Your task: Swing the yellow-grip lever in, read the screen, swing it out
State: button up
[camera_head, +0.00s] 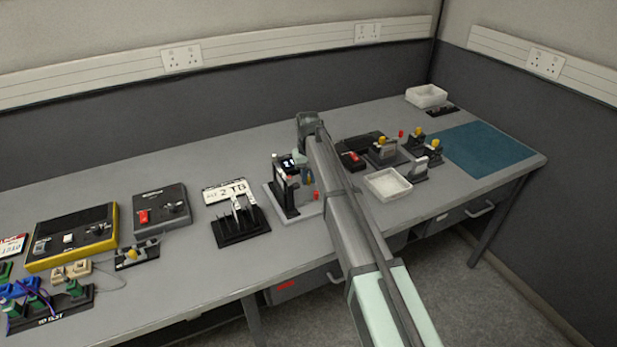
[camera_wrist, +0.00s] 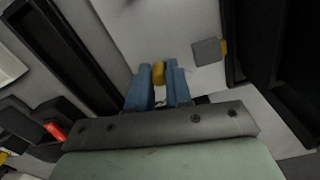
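The black upright fixture (camera_head: 286,192) stands on a pale plate in the middle of the bench in the head view. A small dark screen (camera_head: 288,163) with light marks faces out near its top; the marks are too small to read. In the wrist view the blue fingers of my gripper (camera_wrist: 161,84) stand close together, with the yellow grip (camera_wrist: 158,73) filling the gap between their tips. My gripper appears shut on this grip. In the head view my arm hides most of the gripper and the lever, so the lever's angle cannot be told.
Left of the fixture stands a black slotted rack (camera_head: 240,228). Right of my arm are a white tray (camera_head: 388,184) and several black fixtures with yellow knobs (camera_head: 383,147). A blue mat (camera_head: 484,149) lies clear at the right end.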

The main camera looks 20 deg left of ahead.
jog(key=o, duration=0.4)
notch_tip(320, 180, up, 14)
jog(key=shift+f, duration=0.1)
dwell(0.6)
